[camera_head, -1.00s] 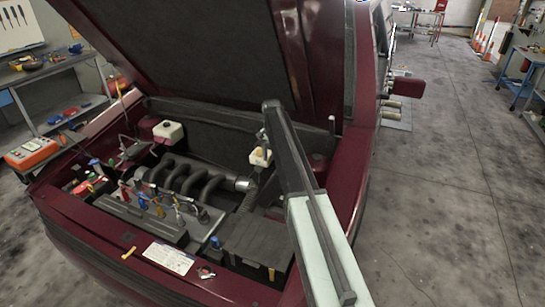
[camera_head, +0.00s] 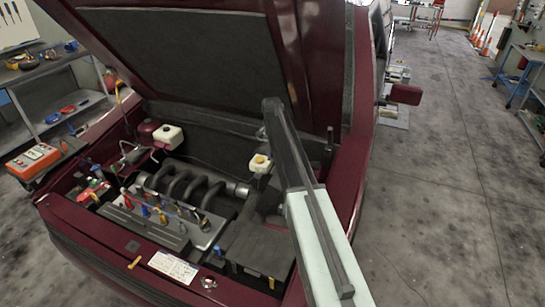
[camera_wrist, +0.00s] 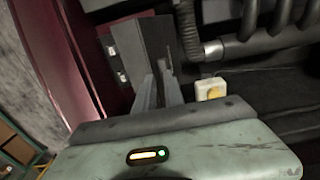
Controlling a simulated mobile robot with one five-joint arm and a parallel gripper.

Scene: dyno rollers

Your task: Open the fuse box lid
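In the wrist view, a dark box (camera_wrist: 142,45) with two silver hinge-like fittings, likely the same box, stands just beyond my gripper (camera_wrist: 158,75). The fingers point toward it; whether they touch it is unclear. The fingertips are dark and blurred, so their opening is unclear. In the head view my arm hides the gripper.
The raised maroon hood (camera_head: 200,50) hangs over the bay. Open floor (camera_head: 440,200) lies further right.

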